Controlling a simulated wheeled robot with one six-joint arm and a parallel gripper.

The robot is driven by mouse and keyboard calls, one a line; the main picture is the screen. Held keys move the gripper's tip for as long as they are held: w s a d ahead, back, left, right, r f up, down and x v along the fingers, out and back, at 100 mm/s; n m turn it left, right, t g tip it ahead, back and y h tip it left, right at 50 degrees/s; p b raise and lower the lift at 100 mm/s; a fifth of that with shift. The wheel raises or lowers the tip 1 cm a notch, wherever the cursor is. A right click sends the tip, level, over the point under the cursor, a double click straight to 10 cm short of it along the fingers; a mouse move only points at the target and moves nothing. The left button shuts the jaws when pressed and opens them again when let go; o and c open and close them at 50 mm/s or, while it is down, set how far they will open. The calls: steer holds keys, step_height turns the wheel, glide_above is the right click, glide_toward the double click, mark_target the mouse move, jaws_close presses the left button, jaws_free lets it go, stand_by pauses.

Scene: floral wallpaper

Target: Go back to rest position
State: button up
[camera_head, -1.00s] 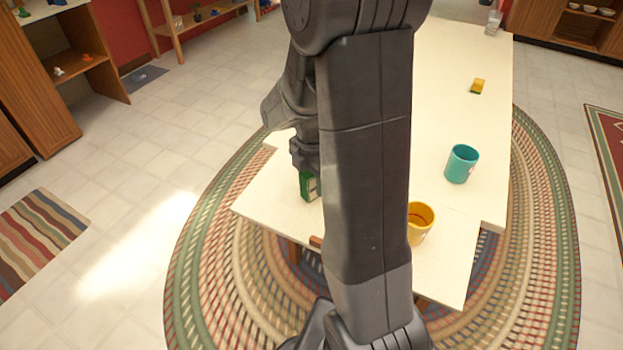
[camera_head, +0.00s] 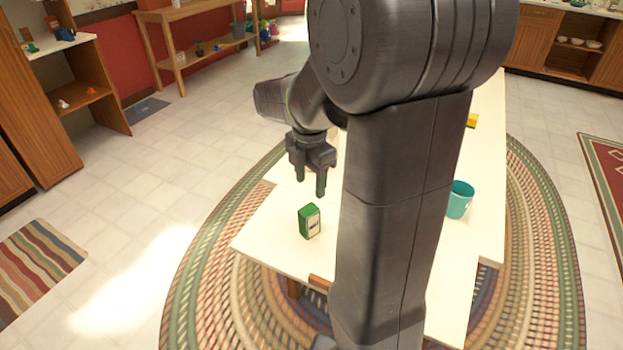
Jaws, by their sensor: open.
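My gripper (camera_head: 312,190) hangs above the left part of the white table (camera_head: 268,225), fingers pointing down. Its two fingers are apart with nothing between them. A green box (camera_head: 309,221) with a pale label stands upright on the table, just below the gripper and apart from it. My arm covers much of the middle of the table.
A teal cup (camera_head: 460,199) stands on the table right of my arm. A yellow block (camera_head: 472,121) is partly hidden behind the arm. A braided rug (camera_head: 215,265) lies under the table.

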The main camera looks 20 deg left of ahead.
mark_target(310, 216)
steer(key=shift+f, duration=0.15)
step_height(310, 216, down, 13)
steer(key=b, duration=0.2)
steer(key=shift+b, duration=0.35)
steer(key=shift+r+p, duration=0.5)
steer(key=shift+r, duration=0.15)
